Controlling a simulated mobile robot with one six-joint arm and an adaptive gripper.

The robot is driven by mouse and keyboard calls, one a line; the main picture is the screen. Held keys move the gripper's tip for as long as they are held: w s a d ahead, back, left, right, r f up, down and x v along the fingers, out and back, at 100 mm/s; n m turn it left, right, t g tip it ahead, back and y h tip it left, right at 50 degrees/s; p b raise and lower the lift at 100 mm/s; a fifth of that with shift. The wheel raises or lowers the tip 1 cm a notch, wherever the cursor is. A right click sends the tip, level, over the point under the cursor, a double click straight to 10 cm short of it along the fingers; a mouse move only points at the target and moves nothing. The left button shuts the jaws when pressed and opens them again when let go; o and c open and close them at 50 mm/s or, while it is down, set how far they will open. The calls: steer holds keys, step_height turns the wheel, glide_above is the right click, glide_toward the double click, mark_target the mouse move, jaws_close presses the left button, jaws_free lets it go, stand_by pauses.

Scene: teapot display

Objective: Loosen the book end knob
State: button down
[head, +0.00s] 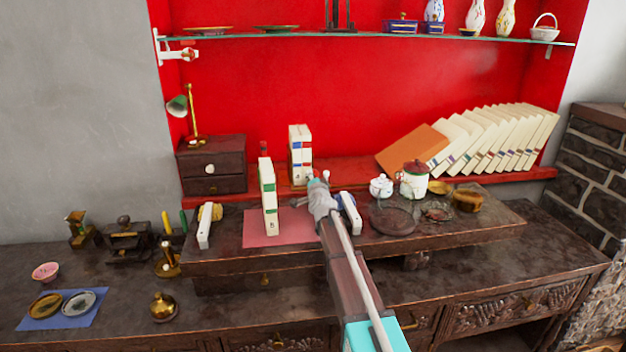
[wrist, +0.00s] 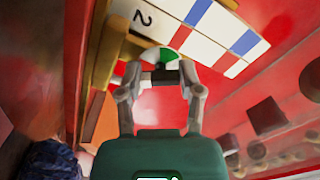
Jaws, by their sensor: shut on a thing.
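Two white books with blue and red labels (head: 300,155) stand upright on the red shelf in the head view. They also fill the upper part of the wrist view (wrist: 215,28), close beyond my fingers. My gripper (head: 318,180) is just in front of and to the right of these books. In the wrist view, my gripper (wrist: 160,77) has its two fingers closed in on a small knob (wrist: 160,60) with a green and white round face. The fingers partly hide the knob. In the head view, my gripper and arm hide it.
A white book with green labels (head: 268,195) stands on the pink mat (head: 262,236) left of my arm. A lidded jar (head: 414,183) and a small white pot (head: 381,186) stand to the right. A leaning book row (head: 500,140) fills the shelf's right side. A glass shelf (head: 380,37) runs above.

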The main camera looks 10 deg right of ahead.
stand_by(0.4)
steer(key=shift+c, duration=1.2)
jaws_free()
steer(key=shift+s, duration=0.1)
steer(key=s, duration=1.1)
steer(key=shift+s, duration=0.4)
